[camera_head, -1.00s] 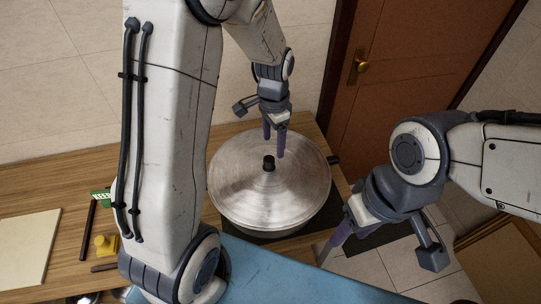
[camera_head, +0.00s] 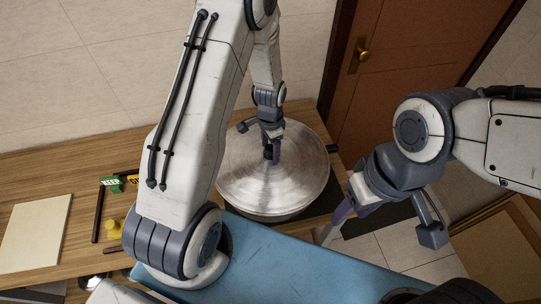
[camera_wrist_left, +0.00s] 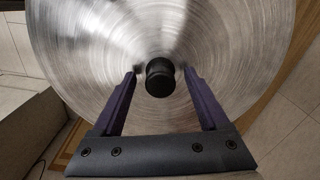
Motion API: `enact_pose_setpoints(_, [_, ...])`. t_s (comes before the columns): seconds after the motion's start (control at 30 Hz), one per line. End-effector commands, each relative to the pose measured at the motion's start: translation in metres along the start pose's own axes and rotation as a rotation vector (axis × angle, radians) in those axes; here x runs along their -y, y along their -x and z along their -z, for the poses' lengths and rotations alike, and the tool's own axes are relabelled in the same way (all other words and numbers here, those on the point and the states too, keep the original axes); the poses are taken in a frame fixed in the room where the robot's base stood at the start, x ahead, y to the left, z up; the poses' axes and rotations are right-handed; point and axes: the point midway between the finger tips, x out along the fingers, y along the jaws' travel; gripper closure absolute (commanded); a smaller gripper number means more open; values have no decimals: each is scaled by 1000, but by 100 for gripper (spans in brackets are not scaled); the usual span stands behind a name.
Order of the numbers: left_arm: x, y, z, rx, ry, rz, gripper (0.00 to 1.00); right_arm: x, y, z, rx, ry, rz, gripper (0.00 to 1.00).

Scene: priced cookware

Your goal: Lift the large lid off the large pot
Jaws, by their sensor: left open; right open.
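The large lid (camera_head: 245,181) is a round brushed-metal disc resting on the large pot (camera_head: 262,217). Only a thin strip of the pot's wall shows below the lid. My left gripper (camera_head: 272,156) is over the middle of the lid, with its open fingers at the black knob. In the left wrist view, the knob (camera_wrist_left: 159,77) sits between the tips of my open left gripper (camera_wrist_left: 160,84), with a gap on both sides. The lid also fills much of that view (camera_wrist_left: 90,50). My right gripper (camera_head: 332,224) is open and empty, to the right of the pot.
The wooden table (camera_head: 60,165) carries a cream board (camera_head: 35,233), a yellow object (camera_head: 114,229) and a green price sign (camera_head: 112,183) on the left. A blue surface (camera_head: 290,260) lies in front of the pot. A brown door (camera_head: 405,75) stands behind on the right.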

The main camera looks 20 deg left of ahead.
Motion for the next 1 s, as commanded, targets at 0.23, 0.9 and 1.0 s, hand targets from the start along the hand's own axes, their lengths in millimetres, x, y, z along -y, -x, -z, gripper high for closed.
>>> enact_pose_setpoints(0.23, [0,-4,0,-2,0,1,23,0,1,0,0,0,0,50])
enact_pose_setpoints(0.9, [0,-3,0,-1,0,1,100,0,1,0,0,0,0,50])
enact_pose_setpoints(1.0, [0,-3,0,-1,0,1,100,0,1,0,0,0,0,50])
